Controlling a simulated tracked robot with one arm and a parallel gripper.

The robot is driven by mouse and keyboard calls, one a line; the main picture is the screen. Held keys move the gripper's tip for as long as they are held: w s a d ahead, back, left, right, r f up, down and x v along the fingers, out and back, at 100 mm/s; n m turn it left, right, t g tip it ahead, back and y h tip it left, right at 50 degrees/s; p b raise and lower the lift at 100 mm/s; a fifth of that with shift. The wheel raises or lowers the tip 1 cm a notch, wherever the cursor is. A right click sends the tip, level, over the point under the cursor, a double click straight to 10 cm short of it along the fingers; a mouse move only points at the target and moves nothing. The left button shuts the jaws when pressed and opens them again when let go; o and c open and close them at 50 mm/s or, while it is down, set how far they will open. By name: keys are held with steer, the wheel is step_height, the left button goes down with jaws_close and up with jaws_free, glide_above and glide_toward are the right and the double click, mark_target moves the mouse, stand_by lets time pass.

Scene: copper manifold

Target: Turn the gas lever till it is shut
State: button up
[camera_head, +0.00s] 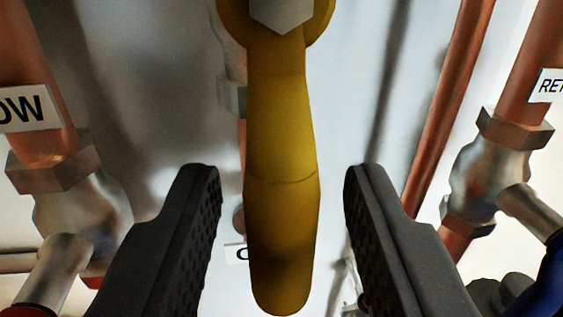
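The gas lever (282,170) is yellow and hangs straight down in the middle of the head view. Its hub with a grey hex nut (282,12) is at the top edge. My gripper (283,175) is open, with one dark ridged finger on each side of the lever's lower part. A clear gap shows between the lever and each finger. The lever hides most of the pipe and valve body behind it.
A copper pipe with a label ending in "OW" (30,108) and a valve (80,215) stand at left. Another labelled copper pipe (530,60) and valve (490,175), with a blue handle (545,285), stand at right. A pale wall (340,100) lies behind.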

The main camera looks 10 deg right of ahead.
steer(key=shift+w, duration=0.45)
jaws_close()
